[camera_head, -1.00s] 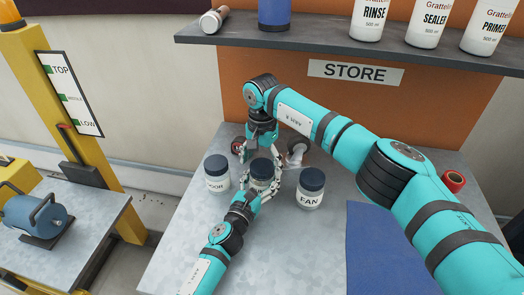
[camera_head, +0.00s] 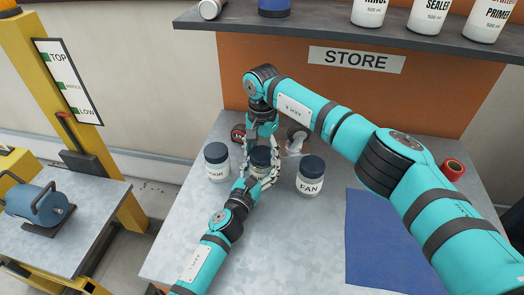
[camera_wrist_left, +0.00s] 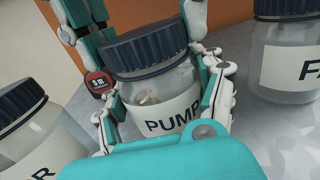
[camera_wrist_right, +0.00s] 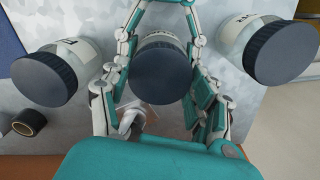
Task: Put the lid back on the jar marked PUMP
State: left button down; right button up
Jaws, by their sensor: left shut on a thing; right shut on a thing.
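The PUMP jar (camera_wrist_left: 168,113) is clear with a white label and stands on the bench, some small contents showing through its glass. My left gripper (camera_head: 259,180) is shut around the jar's body; its fingers also show in the left wrist view (camera_wrist_left: 165,105). The dark ribbed lid (camera_wrist_left: 145,48) sits on top of the jar's mouth, looking about level with it. My right gripper (camera_head: 261,148) comes from above and is shut on the lid, which fills the space between its fingers in the right wrist view (camera_wrist_right: 160,72). Whether the lid is threaded down I cannot tell.
A lidded jar (camera_head: 217,161) with a partly readable label stands left, and the FAN jar (camera_head: 310,175) right, both close to my grippers. Behind are a red tape measure (camera_head: 238,133) and a pale fitting (camera_head: 297,138). A blue mat (camera_head: 385,245) lies right. The shelf (camera_head: 300,33) overhangs.

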jog(key=m, duration=0.7)
jog(key=shift+m, duration=0.3)
jog(key=m, duration=0.4)
jog(key=shift+m, duration=0.3)
jog(key=m, duration=1.3)
jog(key=shift+m, duration=0.3)
jog(key=m, duration=0.8)
jog(key=o, duration=1.3)
